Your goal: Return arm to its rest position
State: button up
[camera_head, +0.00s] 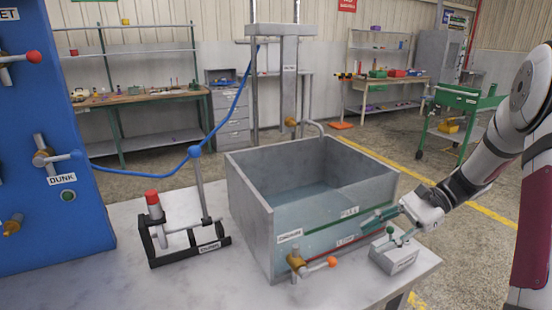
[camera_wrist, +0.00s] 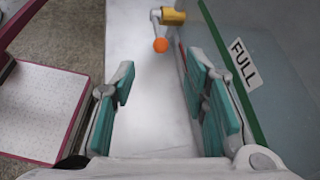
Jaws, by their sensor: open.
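My gripper (camera_head: 372,218) is in front of the grey metal tank's right front side, beside the FULL label. In the wrist view my gripper (camera_wrist: 158,82) has its teal fingers spread wide, with nothing between them. The right finger is close to the tank wall (camera_wrist: 210,30); I cannot tell if they touch. My arm (camera_head: 490,150) reaches in from the right, angled down to the tank. The tank (camera_head: 250,215) stands on the pale table and holds water. Its orange-knobbed valve (camera_head: 318,264) is on the front and also shows in the wrist view (camera_wrist: 160,45).
A small grey box (camera_head: 396,262) with a green-knobbed lever stands just below my gripper. A blue hose (camera_head: 228,115) hangs between the blue panel (camera_head: 40,200) and the tank frame.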

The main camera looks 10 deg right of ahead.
jog(key=s+a+r+n+g+h+p, duration=0.1)
jog(key=s+a+r+n+h+p, duration=0.2)
jog(key=s+a+r+n+h, duration=0.6)
jog(key=s+a+r+n+t+h+p, duration=0.1)
jog(key=s+r+n+t+p, duration=0.1)
jog(key=s+r, duration=0.3)
jog(key=s+r+n+t+h+p, duration=0.2)
jog(key=s+r+n+t, duration=0.1)
jog(key=s, duration=0.8)
notch_tip(320, 180, up, 2)
jog(key=shift+s+a+r+n, duration=0.15)
jog(key=shift+s+a+n, duration=0.2)
jog(key=shift+n, duration=0.15)
dwell(0.5)
